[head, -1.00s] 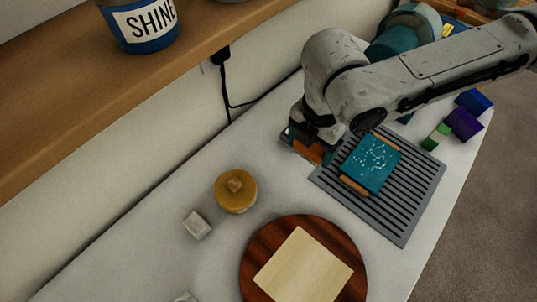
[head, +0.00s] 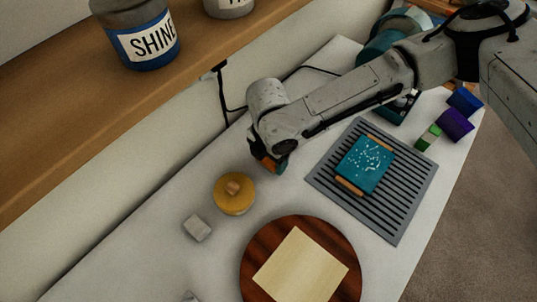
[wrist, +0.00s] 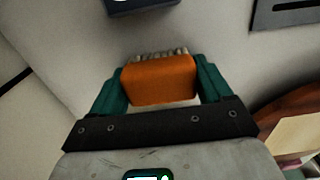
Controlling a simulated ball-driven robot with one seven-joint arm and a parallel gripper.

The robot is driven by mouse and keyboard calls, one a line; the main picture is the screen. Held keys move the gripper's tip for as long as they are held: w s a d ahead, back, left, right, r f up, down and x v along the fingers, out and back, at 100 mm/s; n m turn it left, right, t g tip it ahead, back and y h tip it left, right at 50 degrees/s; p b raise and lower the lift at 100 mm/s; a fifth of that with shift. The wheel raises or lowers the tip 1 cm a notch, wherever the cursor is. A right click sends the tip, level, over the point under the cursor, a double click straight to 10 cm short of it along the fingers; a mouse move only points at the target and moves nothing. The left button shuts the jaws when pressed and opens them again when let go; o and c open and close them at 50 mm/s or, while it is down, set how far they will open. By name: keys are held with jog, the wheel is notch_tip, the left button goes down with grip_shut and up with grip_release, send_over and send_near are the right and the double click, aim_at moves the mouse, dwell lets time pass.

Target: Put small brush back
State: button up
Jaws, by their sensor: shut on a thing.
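The small brush (wrist: 158,82) has an orange body with a row of pale bristles along its far edge. In the wrist view my gripper (wrist: 157,70) has its two teal fingers on either side of it and is shut on it. In the head view my gripper (head: 270,163) hangs left of the grey slotted mat, behind and to the right of the yellow round lid; only a bit of orange shows there. The brush appears held above the white table, but its exact height is unclear.
The grey slotted mat (head: 399,222) holds a teal block with orange edges (head: 364,165). A yellow round lid (head: 234,203), a pale cube (head: 197,228) and a round wooden board (head: 257,240) stand nearer. Purple (head: 456,124) and green (head: 428,137) blocks lie right. A shelf (head: 60,130) runs left.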

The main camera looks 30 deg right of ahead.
jog(key=shift+f, duration=0.2)
jog(key=o, duration=0.9)
jog(key=shift+c, duration=0.2)
jog(key=shift+r, duration=0.15)
notch_tip(320, 180, up, 12)
jog(key=shift+b, duration=0.45)
